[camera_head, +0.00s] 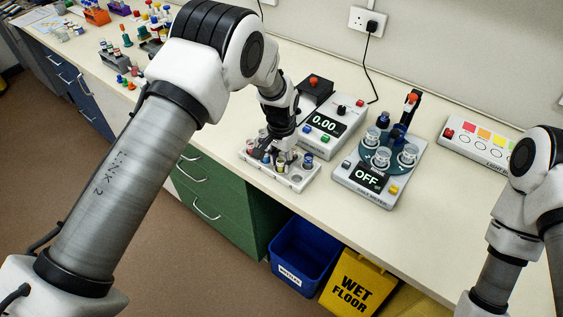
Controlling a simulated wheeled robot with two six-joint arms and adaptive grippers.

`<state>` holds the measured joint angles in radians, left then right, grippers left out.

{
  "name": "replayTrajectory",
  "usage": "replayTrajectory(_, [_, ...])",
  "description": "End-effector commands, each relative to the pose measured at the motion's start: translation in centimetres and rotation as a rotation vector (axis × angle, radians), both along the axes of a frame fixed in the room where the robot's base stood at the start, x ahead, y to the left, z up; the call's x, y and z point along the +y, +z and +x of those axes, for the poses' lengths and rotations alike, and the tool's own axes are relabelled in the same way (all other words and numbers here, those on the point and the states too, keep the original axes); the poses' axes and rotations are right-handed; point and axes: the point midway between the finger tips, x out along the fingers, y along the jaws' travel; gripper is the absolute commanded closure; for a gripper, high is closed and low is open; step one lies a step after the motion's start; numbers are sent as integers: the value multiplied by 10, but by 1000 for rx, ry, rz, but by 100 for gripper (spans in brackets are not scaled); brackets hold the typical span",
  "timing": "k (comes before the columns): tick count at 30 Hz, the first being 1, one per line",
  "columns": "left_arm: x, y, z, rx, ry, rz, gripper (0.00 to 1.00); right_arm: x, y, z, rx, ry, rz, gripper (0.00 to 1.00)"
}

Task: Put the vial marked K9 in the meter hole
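A light grey rack (300,184) near the front edge of the bench holds several small capped vials (281,163). The marks on the vials are too small to read, so I cannot tell which is K9. My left gripper (275,152) points down over the rack, with its fingers among the vial tops. Whether it is open or shut on a vial is unclear. A meter with a 0.00 display (325,122) stands just behind the rack; I cannot make out a hole in it. The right arm shows at the right edge, but its gripper is out of view.
A device reading OFF (368,178), with a round blue platform and clear cups, stands right of the rack. A light box (477,143) lies further right. Several small coloured items (124,62) stand at the back left. A blue bin (303,255) and a yellow wet-floor sign (352,285) are below the bench.

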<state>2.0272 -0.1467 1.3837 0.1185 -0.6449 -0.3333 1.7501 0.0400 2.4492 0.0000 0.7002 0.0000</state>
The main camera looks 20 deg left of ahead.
Motion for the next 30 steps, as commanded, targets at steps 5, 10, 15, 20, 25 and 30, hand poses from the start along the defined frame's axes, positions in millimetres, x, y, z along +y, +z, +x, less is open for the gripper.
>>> replayTrajectory(5, [0,0,0,-1,-1,0,80,0,-1,-1,1,0,0,60])
replayTrajectory(10, [0,0,0,0,-1,0,99,0,-1,-1,2,0,0,60])
replayTrajectory(15, [0,-1,0,0,-1,0,100,0,-1,-1,1,0,0,60])
replayTrajectory(20, [0,2,0,0,0,0,100,0,2,0,1,0,0,60])
replayTrajectory(25, [3,15,-1,0,2,0,100,0,12,0,1,0,0,60])
replayTrajectory(30, [7,32,-3,-1,6,0,100,0,25,0,1,0,0,60])
